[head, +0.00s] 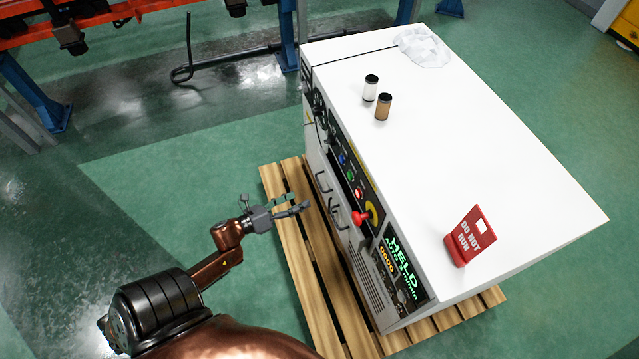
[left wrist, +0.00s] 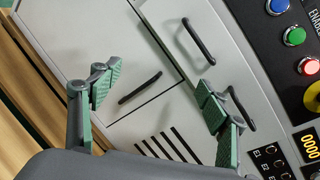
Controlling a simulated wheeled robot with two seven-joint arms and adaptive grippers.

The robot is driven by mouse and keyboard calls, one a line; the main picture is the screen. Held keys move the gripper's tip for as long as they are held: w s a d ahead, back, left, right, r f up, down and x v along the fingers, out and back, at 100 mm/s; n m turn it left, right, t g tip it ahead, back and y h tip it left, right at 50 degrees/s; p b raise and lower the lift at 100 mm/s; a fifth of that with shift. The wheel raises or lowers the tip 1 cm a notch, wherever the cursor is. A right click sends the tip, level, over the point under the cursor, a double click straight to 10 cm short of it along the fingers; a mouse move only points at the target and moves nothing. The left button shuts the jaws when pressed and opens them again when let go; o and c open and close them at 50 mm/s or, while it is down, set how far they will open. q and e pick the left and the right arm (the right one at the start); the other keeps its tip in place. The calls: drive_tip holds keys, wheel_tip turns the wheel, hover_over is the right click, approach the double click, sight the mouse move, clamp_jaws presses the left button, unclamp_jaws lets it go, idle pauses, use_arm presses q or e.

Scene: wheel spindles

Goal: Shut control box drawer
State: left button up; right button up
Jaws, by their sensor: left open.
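The control box (head: 480,130) is a large white-topped cabinet on a wooden pallet, its front panel facing left. Its drawer front (left wrist: 177,27) with a dark bar handle (left wrist: 198,41) shows in the left wrist view. A dark gap runs along the drawer's lower edge; how far it stands out I cannot tell. A second handle (left wrist: 240,108) is partly hidden by a finger. My left gripper (head: 293,202) is open and empty, just in front of the drawer side, apart from it. In the left wrist view its green-padded fingers (left wrist: 160,92) are spread wide. My right gripper is not in view.
A lower door handle (left wrist: 140,88) shows between the fingers. A red stop knob (head: 361,217) sticks out of the front panel. The pallet (head: 297,245) juts out below.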

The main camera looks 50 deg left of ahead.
sight(319, 183)
use_arm(q)
drive_tip(key=shift+w+d+r+m+t+h+b, duration=0.35)
drive_tip(key=shift+w+r+m+h, duration=0.45)
drive_tip(key=shift+w+m, duration=0.75)
drive_tip(key=shift+w+d+r+m+t+h+b, duration=0.15)
drive_tip(key=shift+w+r+m+h+b, duration=0.6)
drive_tip(key=shift+w+m, duration=0.8)
drive_tip(key=shift+w+d+r+m+t+h+b, duration=0.25)
drive_tip(key=shift+w+r+m+h, duration=0.4)
drive_tip(key=shift+w+r+m, duration=0.85)
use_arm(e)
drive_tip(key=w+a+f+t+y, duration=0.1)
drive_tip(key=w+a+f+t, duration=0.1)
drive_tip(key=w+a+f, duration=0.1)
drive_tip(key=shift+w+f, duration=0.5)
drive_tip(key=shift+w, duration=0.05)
use_arm(q)
drive_tip(key=shift+s+f+m, duration=0.2)
drive_tip(key=shift+f+m, duration=0.1)
drive_tip(key=shift+f, duration=0.2)
drive_tip(key=shift+c, duration=0.6)
